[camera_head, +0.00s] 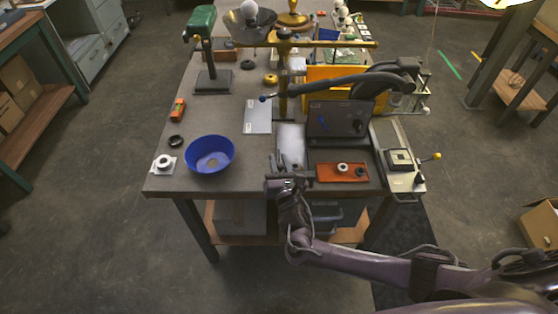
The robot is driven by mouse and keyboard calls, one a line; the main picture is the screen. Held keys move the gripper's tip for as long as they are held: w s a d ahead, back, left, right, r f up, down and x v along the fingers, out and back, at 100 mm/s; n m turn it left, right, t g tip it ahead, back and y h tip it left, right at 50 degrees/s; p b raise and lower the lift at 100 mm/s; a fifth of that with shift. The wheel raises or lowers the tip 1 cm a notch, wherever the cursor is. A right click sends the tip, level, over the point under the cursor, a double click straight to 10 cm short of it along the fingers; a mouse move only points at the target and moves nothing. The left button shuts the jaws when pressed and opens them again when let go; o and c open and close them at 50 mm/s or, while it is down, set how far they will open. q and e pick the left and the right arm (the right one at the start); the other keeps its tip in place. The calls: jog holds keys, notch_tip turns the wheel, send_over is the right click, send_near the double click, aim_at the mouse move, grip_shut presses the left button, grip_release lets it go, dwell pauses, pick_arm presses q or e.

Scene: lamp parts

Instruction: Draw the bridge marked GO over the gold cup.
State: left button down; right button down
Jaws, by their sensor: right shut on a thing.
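My right gripper (282,179) is at the table's front edge, pointing away from me. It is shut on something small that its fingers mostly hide. A pale upright plate (291,142) stands just beyond the fingers; I cannot tell whether it is joined to what they hold. I can read no GO mark, so I cannot tell which part is the bridge. No gold cup can be told for sure: a small yellow ring (271,79) lies mid-table, and a gold base (293,19) stands at the far end. My left gripper is not in view.
A blue bowl (209,154) sits left of my gripper. A reddish tray (342,173) with small rings lies to the right, before a dark panel (337,122). A gold post (284,75) and a dark jointed arm (345,85) rise over mid-table.

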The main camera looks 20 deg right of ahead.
jog(key=c, duration=1.5)
grip_release()
jog(key=shift+c, duration=0.2)
jog(key=shift+o, duration=1.7)
jog(key=shift+s, duration=0.55)
jog(key=s, duration=0.4)
jog(key=s+b, duration=0.1)
jog(key=s, duration=0.1)
jog(key=shift+s+a, duration=0.15)
jog(key=shift+a, duration=0.15)
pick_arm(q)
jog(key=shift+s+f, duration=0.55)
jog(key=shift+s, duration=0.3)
pick_arm(e)
jog(key=shift+s, duration=0.25)
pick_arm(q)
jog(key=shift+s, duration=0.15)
pick_arm(e)
jog(key=shift+a, duration=0.1)
